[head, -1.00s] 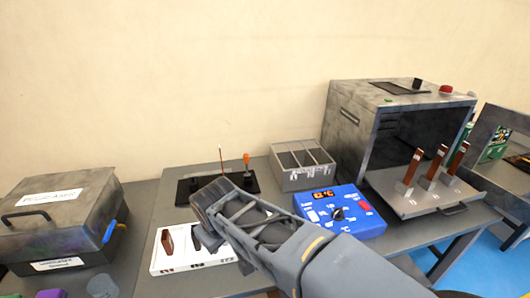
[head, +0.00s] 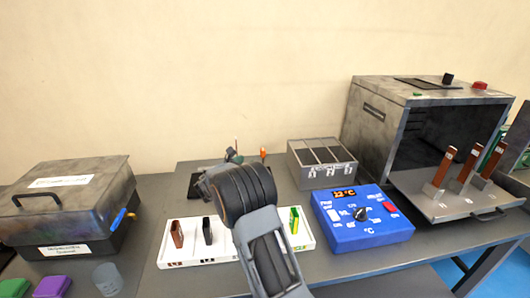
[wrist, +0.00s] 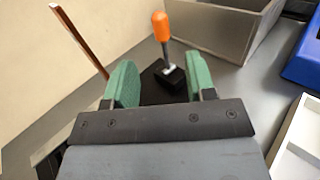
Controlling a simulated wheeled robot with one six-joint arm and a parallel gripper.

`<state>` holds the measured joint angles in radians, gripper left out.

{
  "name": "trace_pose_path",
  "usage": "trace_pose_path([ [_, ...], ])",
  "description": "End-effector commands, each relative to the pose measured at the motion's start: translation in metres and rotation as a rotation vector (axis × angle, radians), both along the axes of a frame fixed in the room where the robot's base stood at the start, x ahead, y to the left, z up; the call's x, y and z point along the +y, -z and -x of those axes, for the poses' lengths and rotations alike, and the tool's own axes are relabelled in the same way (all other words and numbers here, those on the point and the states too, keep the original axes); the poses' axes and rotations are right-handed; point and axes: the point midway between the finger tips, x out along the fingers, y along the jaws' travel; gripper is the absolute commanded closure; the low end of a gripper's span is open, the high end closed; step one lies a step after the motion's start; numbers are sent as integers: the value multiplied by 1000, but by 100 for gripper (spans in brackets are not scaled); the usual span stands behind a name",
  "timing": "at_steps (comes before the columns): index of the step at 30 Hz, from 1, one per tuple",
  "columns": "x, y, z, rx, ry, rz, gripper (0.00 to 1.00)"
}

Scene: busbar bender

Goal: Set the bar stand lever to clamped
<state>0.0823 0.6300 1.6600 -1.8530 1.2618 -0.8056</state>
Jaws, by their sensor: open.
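The bar stand has a dark base, and a bare part of it shows in the head view (head: 198,182), mostly hidden behind my arm. Its lever has an orange grip (wrist: 161,27) on a thin metal stem rising from a black block. The lever looks close to upright; its orange tip shows in the head view (head: 263,153). A thin copper bar (wrist: 80,42) stands tilted to the left of the lever in the wrist view. My gripper (wrist: 161,83) is open and empty, with green fingers apart. The lever appears between and beyond the fingertips, not visibly touched.
A grey compartment box (head: 320,172) stands right of the stand. A blue temperature unit (head: 365,232) and a grey oven (head: 375,130) are farther right. A white tray (head: 185,253) with coloured pieces lies in front. A lidded grey case (head: 65,215) is at left.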

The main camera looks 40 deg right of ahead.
Motion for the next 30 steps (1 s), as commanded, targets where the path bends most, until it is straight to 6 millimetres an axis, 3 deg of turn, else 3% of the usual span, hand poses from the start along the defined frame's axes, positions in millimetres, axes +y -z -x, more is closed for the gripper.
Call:
trace_pose_path([
  [18,-101,-1,-35,1,-1,3,49],
  [30,-121,0,-43,3,-3,2,49],
])
